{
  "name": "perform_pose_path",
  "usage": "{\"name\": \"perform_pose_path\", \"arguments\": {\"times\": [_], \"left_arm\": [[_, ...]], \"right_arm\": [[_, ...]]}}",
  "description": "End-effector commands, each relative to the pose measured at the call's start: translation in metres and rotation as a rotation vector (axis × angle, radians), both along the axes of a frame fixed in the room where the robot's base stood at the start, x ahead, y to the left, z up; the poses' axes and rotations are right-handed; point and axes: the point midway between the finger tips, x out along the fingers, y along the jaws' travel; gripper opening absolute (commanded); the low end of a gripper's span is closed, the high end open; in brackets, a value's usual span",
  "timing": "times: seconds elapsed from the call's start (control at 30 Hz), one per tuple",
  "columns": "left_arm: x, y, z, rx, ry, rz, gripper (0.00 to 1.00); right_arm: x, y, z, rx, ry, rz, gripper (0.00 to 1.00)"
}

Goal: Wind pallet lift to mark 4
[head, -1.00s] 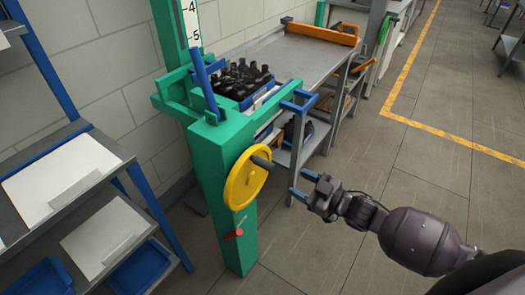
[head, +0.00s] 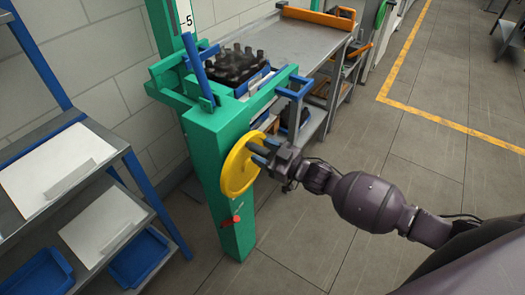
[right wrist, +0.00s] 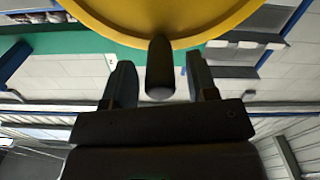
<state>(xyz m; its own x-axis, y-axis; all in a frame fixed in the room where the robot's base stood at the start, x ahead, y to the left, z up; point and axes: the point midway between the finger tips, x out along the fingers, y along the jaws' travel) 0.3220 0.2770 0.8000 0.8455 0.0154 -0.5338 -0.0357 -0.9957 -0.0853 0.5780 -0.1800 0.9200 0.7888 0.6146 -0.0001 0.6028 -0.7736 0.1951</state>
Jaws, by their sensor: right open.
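The yellow handwheel (head: 236,174) is on the front of the green lift post (head: 238,235). My right gripper (head: 263,149) is at the wheel's upper right, fingers pointing at its face. In the right wrist view, the wheel's dark handle (right wrist: 160,68) stands between the two open fingers (right wrist: 160,84), with gaps on both sides. The pallet load of dark bottles (head: 240,68) sits in a blue crate at the lift. The white scale (head: 184,14) shows a 5 near the top edge; mark 4 is out of view. My left gripper is not in view.
A blue lever (head: 197,66) rises from the lift's top, and a small red handle (head: 236,219) is below the wheel. A metal table (head: 290,40) stands behind. A shelf rack (head: 85,140) with blue trays is at left. Floor at right is clear.

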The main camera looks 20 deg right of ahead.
Motion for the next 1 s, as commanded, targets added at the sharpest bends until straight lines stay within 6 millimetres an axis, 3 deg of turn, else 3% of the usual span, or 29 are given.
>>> {"name": "perform_pose_path", "arguments": {"times": [0.4, 0.73, 1.0], "left_arm": [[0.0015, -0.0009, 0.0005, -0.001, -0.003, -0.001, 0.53], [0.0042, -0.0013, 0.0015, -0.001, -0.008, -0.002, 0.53], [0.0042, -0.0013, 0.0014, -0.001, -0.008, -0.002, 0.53]], "right_arm": [[0.0055, 0.0045, 0.0, 0.0, 0.0, 0.0, 0.53], [0.0052, 0.0043, 0.0, 0.0, 0.0, 0.0, 0.02], [0.0051, 0.0037, -0.0002, -0.002, -0.002, 0.0, 0.0]]}}
